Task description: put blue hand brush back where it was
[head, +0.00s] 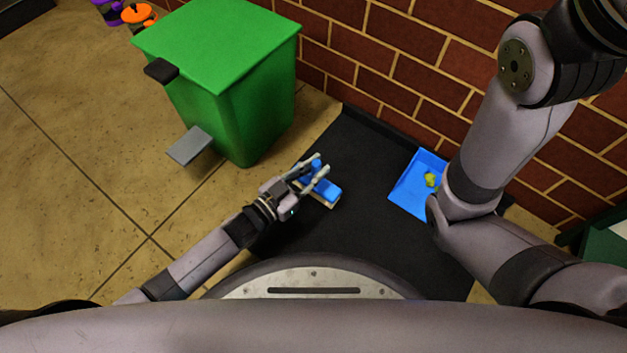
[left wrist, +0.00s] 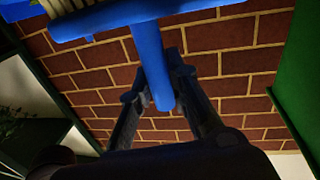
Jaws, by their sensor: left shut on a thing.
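The blue hand brush (head: 327,189) has pale bristles and is at my left gripper (head: 321,164), over the left part of the black mat (head: 356,160). In the left wrist view my left gripper (left wrist: 158,92) is shut on the blue handle of the brush (left wrist: 151,62), and the brush head with its bristles crosses the top of the picture. I cannot tell whether the bristles touch the mat. My right arm crosses the right side of the head view; its gripper is out of the picture.
A blue dustpan (head: 408,187) with yellow-green bits lies on the mat, partly behind my right arm. A green bin (head: 225,95) with a grey pedal (head: 189,146) stands left of the mat. A brick wall (head: 400,50) runs behind.

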